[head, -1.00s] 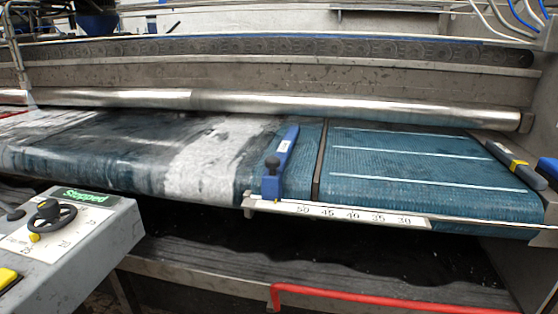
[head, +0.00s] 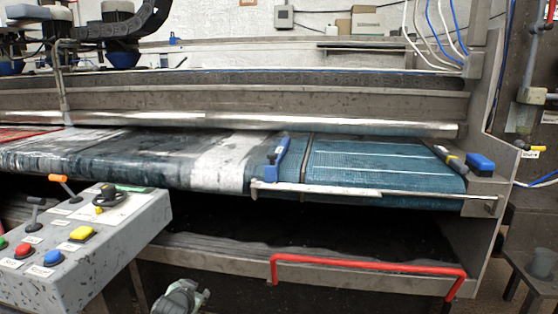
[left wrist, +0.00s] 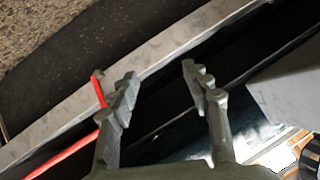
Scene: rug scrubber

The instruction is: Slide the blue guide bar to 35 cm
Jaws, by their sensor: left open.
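The blue guide bar (head: 277,157) with a dark knob lies across the teal belt, near the left end of the white scale strip (head: 320,190). The strip's numbers are too small to read now; in the earlier head view the bar's front end is just left of the 50. My left gripper (head: 182,297) is at the bottom edge of the head view, well below and left of the bar. In the left wrist view the two fingers (left wrist: 160,85) are apart with nothing between them. My right gripper is not in view.
A control box (head: 90,240) with coloured buttons and levers stands at front left. A red rail (head: 368,262) runs along the machine's lower front. A dark gap lies under the belt. A blue block (head: 480,163) and a yellow-marked tool (head: 449,158) are at the belt's right end.

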